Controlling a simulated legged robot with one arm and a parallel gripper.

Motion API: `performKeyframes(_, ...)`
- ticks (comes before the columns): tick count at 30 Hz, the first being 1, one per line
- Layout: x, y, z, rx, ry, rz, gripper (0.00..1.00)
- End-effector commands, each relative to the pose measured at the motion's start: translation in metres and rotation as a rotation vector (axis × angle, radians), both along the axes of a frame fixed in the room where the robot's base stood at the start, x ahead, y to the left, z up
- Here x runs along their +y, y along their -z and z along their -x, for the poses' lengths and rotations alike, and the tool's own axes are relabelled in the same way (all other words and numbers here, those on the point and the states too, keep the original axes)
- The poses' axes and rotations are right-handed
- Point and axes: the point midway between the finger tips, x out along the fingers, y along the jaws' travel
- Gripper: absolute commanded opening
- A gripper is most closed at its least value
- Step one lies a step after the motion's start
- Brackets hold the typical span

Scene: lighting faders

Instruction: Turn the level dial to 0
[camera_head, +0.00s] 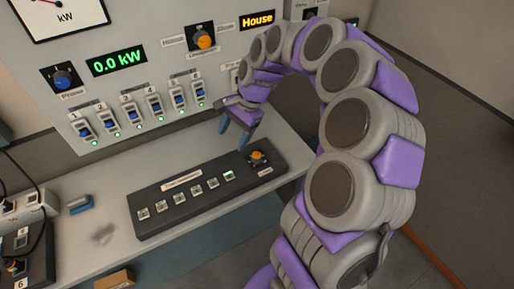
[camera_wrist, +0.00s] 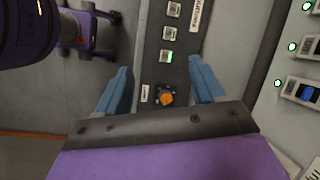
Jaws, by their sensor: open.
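An orange dial (camera_head: 259,157) sits at the right end of a black control box on the bench. Its label is too small to read, so I cannot confirm that it is the level dial. It also shows in the wrist view (camera_wrist: 166,98), between my blue fingers and near the palm edge. My gripper (camera_head: 233,131) is above the box, a little left of the dial in the head view. In the wrist view my gripper (camera_wrist: 160,65) is open, its fingers either side of the box. Nothing is held. I cannot see the dial's exact setting.
A blue object (camera_head: 80,204) and cabled sockets (camera_head: 22,205) are left.

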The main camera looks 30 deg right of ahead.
Motion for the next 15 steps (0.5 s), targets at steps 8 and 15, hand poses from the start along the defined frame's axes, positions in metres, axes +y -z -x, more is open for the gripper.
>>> performKeyframes(8, -0.126, 0.051, -0.049, 0.142, 0.551, -0.071, 0.69)
performKeyframes(15, -0.172, 0.078, -0.051, 0.201, 0.782, -0.070, 0.69)
